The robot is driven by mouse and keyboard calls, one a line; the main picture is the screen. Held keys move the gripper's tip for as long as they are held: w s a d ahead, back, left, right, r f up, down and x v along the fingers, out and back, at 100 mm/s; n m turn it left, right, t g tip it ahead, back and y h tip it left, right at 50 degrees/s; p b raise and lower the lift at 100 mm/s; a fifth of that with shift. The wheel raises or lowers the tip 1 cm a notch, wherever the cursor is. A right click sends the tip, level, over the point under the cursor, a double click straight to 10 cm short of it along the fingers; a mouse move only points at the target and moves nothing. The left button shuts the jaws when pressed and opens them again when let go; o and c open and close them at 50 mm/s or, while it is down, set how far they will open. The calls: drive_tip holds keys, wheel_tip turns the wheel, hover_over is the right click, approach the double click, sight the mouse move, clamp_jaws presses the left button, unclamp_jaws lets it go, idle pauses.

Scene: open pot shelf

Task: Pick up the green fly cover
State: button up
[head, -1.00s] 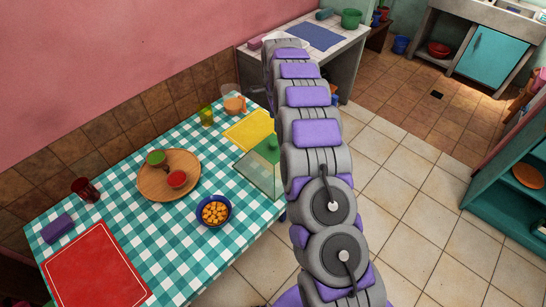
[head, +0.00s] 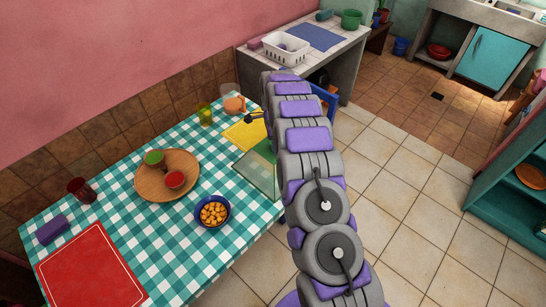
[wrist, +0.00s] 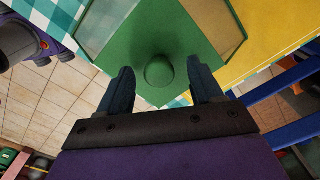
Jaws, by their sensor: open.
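The green fly cover (head: 258,174) stands at the right edge of the checked table in the head view, with see-through sides; my arm hides its top there. In the wrist view its green top (wrist: 200,30) fills the upper middle, and its round green knob (wrist: 159,71) shows between my fingers. My gripper (wrist: 160,66) is open, with one dark finger on each side of the knob and a visible gap to both. I cannot tell how far the fingertips are above the top. In the head view a dark finger of my gripper shows over the yellow cloth.
The yellow cloth (head: 240,132) lies beside the cover. A blue bowl of orange cubes (head: 213,211), a round wooden board (head: 150,187) and a yellow-green glass (head: 205,114) stand on the table. A blue chair (head: 327,100) is close to the right of my arm.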

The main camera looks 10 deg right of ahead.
clamp_jaws()
idle(0.5)
drive_tip(key=shift+r, duration=0.1)
